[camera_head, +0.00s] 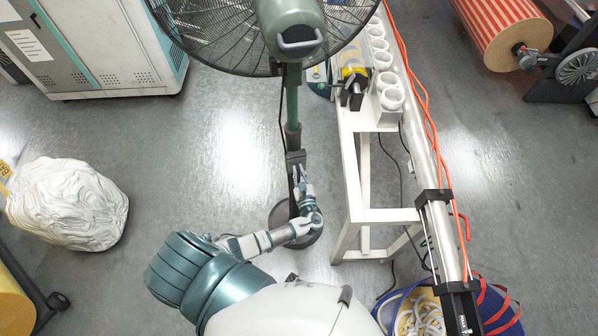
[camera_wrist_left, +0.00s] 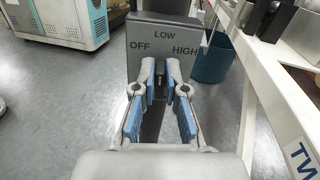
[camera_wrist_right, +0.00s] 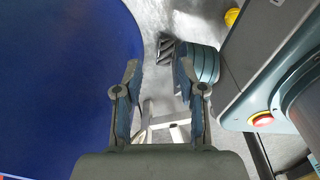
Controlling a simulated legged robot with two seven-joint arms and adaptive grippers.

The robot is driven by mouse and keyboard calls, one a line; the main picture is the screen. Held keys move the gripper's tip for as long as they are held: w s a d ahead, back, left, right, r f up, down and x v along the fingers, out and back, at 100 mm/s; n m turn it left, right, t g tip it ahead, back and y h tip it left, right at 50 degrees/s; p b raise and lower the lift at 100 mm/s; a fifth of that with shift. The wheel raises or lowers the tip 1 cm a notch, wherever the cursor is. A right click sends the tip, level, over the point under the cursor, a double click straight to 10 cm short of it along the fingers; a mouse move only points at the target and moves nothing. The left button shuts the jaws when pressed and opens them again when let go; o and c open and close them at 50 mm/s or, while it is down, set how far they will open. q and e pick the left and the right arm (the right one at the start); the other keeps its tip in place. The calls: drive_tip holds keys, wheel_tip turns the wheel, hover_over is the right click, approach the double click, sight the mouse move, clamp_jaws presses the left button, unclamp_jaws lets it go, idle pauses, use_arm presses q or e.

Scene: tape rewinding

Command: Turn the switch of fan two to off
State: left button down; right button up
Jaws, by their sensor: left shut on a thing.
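A standing fan (camera_head: 290,28) with a green motor housing is at the top of the head view. Its grey switch box (camera_head: 295,158) sits on the pole, and in the left wrist view the box (camera_wrist_left: 150,38) is marked OFF at left, LOW at top and HIGH at right. My left gripper (camera_head: 299,174) is at the front of the box. In the left wrist view its fingertips (camera_wrist_left: 160,68) are close around the switch knob below the labels; the knob is mostly hidden, so its setting cannot be told. My right gripper (camera_wrist_right: 155,75) is open with nothing between its fingers.
A white bench (camera_head: 350,180) with white rings stands right of the fan. Orange cables run along a metal tube (camera_head: 428,140). A blue bin (camera_head: 395,307) is at the bottom. A white sack (camera_head: 65,205) and cabinet (camera_head: 95,45) stand left. Floor between them is clear.

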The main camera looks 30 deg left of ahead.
use_arm(q)
drive_tip(key=n, duration=0.2)
drive_tip(key=n+b, duration=0.1)
drive_tip(key=shift+a+n+b, duration=0.2)
drive_tip(key=shift+n+b, duration=0.1)
drive_tip(key=shift+n, duration=0.1)
drive_tip(key=shift+s+a+r+n+b, duration=0.1)
drive_tip(key=shift+n+b, duration=0.4)
drive_tip(key=shift+n, duration=0.4)
drive_tip(key=shift+s+a+n+b, duration=0.1)
drive_tip(key=shift+n+b, duration=0.35)
drive_tip(key=shift+n, duration=0.45)
use_arm(e)
drive_tip(key=shift+w+a+f, duration=0.1)
drive_tip(key=shift+w+f, duration=0.4)
drive_tip(key=shift+f, duration=0.25)
drive_tip(key=shift+w+a+f, duration=0.1)
drive_tip(key=shift+w+f, duration=0.35)
drive_tip(key=shift+f, duration=0.25)
use_arm(q)
drive_tip(key=c, duration=1.2)
unclamp_jaws()
drive_tip(key=shift+f, duration=0.2)
use_arm(e)
drive_tip(key=shift+a, duration=0.1)
